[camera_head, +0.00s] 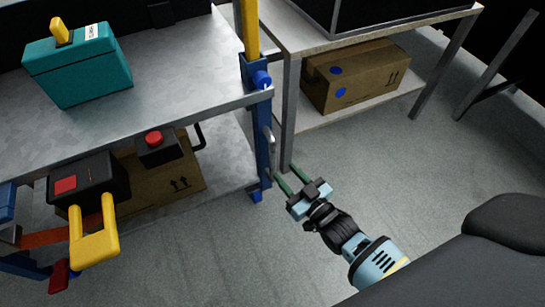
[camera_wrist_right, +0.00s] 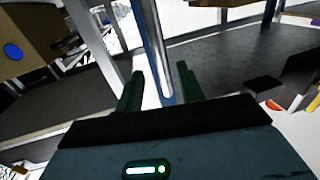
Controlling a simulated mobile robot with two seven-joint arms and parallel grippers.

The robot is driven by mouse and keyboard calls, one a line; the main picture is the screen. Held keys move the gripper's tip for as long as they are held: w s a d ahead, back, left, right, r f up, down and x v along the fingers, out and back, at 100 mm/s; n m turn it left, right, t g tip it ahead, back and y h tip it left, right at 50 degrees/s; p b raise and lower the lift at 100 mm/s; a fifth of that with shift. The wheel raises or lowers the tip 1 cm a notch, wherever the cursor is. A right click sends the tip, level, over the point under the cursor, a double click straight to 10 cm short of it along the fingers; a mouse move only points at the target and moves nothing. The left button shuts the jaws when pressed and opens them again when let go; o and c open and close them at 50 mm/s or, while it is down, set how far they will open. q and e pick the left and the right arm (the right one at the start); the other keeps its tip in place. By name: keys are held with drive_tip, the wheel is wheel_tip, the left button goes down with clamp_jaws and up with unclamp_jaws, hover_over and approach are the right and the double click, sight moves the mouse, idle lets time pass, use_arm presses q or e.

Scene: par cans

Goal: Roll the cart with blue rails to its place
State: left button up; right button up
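The cart with blue rails fills the left of the head view, with a grey upper shelf (camera_head: 190,80) and a lower shelf. Its right blue rail (camera_head: 262,130) carries a short silver handle and has a yellow upper part. My right gripper (camera_head: 287,175) is open, its green fingers low beside this rail. In the right wrist view, a silver bar with a rounded end (camera_wrist_right: 164,80) lies between the parted fingers (camera_wrist_right: 160,88), with a gap on each side. Contact cannot be told. My left gripper is not in view.
A teal case (camera_head: 80,65) stands on the cart's upper shelf. A cardboard box (camera_head: 185,180) and a black red-button box (camera_head: 157,147) are below. A metal-legged table (camera_head: 290,110) stands close right of the rail, with a cardboard box (camera_head: 355,75) underneath. Grey floor (camera_head: 430,150) is clear at right.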

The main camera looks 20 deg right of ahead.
sight(275, 161)
drive_tip(key=b+x, duration=0.2)
drive_tip(key=x, duration=0.4)
drive_tip(key=shift+f, duration=0.15)
drive_tip(key=shift+w+a, duration=0.2)
drive_tip(key=shift+w, duration=0.4)
drive_tip(key=shift+c, duration=0.5)
clamp_jaws()
